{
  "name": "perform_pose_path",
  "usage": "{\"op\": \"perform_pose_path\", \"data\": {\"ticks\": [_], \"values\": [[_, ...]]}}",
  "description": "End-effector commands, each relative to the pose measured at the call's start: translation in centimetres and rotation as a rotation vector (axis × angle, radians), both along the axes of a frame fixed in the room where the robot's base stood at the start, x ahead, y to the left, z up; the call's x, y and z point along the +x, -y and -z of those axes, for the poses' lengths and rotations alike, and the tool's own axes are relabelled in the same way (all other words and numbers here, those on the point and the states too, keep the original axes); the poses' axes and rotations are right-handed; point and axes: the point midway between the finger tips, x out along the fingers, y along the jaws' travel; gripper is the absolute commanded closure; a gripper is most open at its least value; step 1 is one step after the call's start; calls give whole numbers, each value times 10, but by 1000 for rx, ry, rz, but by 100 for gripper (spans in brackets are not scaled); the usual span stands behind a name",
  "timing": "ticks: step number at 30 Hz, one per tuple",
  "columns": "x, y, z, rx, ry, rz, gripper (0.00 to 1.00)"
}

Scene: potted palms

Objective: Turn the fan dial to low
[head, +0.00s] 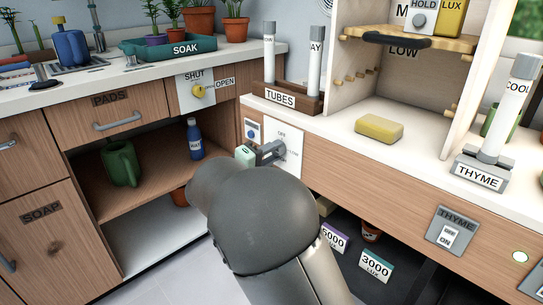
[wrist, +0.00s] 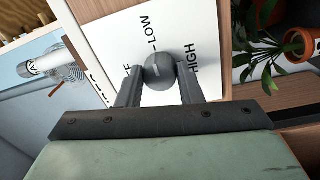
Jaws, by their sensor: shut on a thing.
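The fan dial is a round dark grey knob (wrist: 158,69) on a white plate, seen in the wrist view. The plate (wrist: 110,45) carries the words LOW and HIGH, and a partly covered word ending in F. My gripper (wrist: 158,85) is shut on the dial, with one finger on each side of it. The dial has a short pale mark, but I cannot tell which word it points at. In the head view my gripper (head: 271,151) reaches the same white plate (head: 292,160) on the counter front. My arm and fingers hide most of the dial there.
A small panel with a blue button (head: 252,134) sits just left of the dial plate. A rack labelled TUBES (head: 287,98) stands on the counter above.

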Motion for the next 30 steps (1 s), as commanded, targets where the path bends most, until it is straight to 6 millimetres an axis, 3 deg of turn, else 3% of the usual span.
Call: {"op": "perform_pose_path", "data": {"ticks": [7,8,10,22,30], "values": [[0,-1,0,0,-2,-1,90],[0,-1,0,0,-1,-1,61],[0,-1,0,0,-1,-1,45],[-6,-7,0,-1,-2,-3,45],[-46,-46,0,-3,-4,-6,45]]}}
